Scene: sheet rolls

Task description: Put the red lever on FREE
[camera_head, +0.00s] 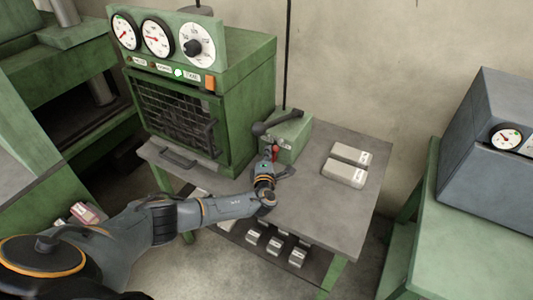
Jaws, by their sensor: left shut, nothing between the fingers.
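The small red lever (275,150) shows as a little red piece at the front of a green box (292,136), on the grey table. Its FREE marking and exact setting are too small to read. My left gripper (271,160) is shut and empty, right at the red lever and partly in front of it. I cannot tell whether it touches the lever. A dark bar handle (277,122) with a round knob sticks out from the top of the green box. My right gripper is not in view.
A green cabinet (250,92) with gauges and a mesh door stands left of the green box. Two pale blocks (344,174) lie on the table (318,217) to the right. Several pale blocks sit on the lower shelf. The table's front right is clear.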

